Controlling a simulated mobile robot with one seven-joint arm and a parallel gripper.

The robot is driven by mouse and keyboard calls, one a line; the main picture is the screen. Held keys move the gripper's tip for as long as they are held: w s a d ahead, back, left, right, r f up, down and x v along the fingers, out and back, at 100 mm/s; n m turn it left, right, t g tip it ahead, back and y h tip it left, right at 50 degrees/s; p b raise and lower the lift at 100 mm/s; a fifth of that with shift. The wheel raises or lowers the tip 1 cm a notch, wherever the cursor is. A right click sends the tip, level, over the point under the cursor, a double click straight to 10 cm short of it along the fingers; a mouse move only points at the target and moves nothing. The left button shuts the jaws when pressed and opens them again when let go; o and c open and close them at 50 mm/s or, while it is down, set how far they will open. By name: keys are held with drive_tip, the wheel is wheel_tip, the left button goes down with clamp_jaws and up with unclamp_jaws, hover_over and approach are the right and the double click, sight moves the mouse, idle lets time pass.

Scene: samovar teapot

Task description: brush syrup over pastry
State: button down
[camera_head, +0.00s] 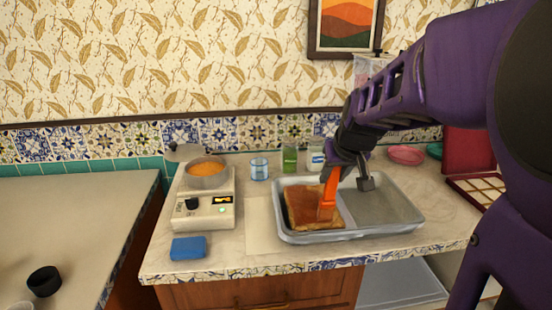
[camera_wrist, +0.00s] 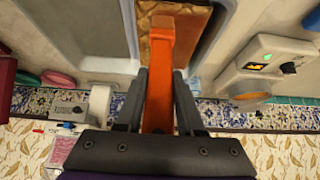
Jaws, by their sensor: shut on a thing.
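An orange brush (camera_head: 329,192) is held in my gripper (camera_head: 347,163), its lower end over or touching the pastry. My gripper is shut on the brush, which also fills the middle of the wrist view (camera_wrist: 159,75), between the two fingers (camera_wrist: 158,95). The pastry (camera_head: 303,207) is a golden-brown slab in the left part of a grey metal tray (camera_head: 392,232). Its top looks reddish and glossy. A pan of orange syrup (camera_head: 206,170) stands on the white hot plate (camera_head: 199,208) at left. Whether the brush tip presses on the pastry is hard to tell.
A blue sponge (camera_head: 188,248) lies at the counter's front left. A blue glass (camera_head: 259,168) and a green jar (camera_head: 290,158) stand behind the tray. A pink bowl (camera_head: 406,154) and a red box (camera_head: 470,155) are at the right. The tray's right half is empty.

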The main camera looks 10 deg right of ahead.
drive_tip(key=shift+w+p, duration=2.7)
drive_tip(key=shift+w, duration=5.25)
drive_tip(key=shift+s+b, duration=2.9)
drive_tip(key=shift+s, duration=5.9)
drive_tip(key=shift+w+d+p, duration=1.8)
drive_tip(key=shift+w+p, duration=0.85)
drive_tip(key=shift+w, duration=6.1)
drive_tip(key=s+b, duration=0.4)
drive_tip(key=s, duration=0.3)
drive_tip(key=shift+s+f, duration=0.15)
drive_tip(key=shift+s, duration=0.1)
